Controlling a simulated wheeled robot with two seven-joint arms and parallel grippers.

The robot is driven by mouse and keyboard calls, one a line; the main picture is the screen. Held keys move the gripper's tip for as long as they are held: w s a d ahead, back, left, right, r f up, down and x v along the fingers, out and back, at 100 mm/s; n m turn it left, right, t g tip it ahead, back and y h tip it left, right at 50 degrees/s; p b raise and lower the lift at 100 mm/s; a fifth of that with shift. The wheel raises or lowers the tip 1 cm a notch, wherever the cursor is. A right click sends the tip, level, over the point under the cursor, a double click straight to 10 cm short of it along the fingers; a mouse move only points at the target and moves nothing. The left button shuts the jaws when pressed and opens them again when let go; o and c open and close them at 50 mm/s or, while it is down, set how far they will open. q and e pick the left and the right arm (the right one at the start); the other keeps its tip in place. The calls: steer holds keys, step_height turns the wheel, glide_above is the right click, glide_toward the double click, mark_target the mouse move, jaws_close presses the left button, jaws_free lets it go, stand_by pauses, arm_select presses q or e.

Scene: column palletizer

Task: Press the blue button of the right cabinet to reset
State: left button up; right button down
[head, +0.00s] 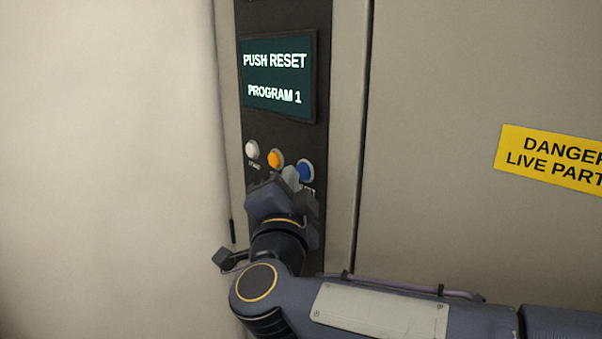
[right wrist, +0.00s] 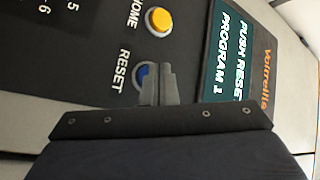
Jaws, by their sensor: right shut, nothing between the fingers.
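The blue button (head: 305,170) is the rightmost of three buttons on the dark control panel (head: 342,100) of the cabinet. It also shows in the right wrist view (right wrist: 141,75), labelled RESET, partly hidden behind my fingers. My right gripper (head: 291,178) is shut and empty, its fingertips at the blue button's left edge in the head view. In the right wrist view the shut fingers (right wrist: 158,72) overlap the button's edge. I cannot tell whether they touch it. The screen (head: 278,77) reads PUSH RESET, PROGRAM 1. My left gripper is not in view.
An orange button (head: 274,158) and a white button (head: 252,149) sit close to the left of the blue one. A yellow danger sign (head: 552,158) is on the cabinet face at the right. A pale plain surface (head: 110,150) fills the left side.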

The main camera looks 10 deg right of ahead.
steer(key=shift+w+d, duration=0.25)
steer(key=shift+d, duration=0.1)
stand_by(0.9)
steer(key=shift+a, duration=0.1)
steer(key=shift+s+a, duration=0.5)
steer(key=shift+a, duration=0.05)
steer(key=s+a, duration=0.1)
steer(key=a, duration=0.1)
steer(key=s+a, duration=0.2)
stand_by(0.4)
stand_by(0.6)
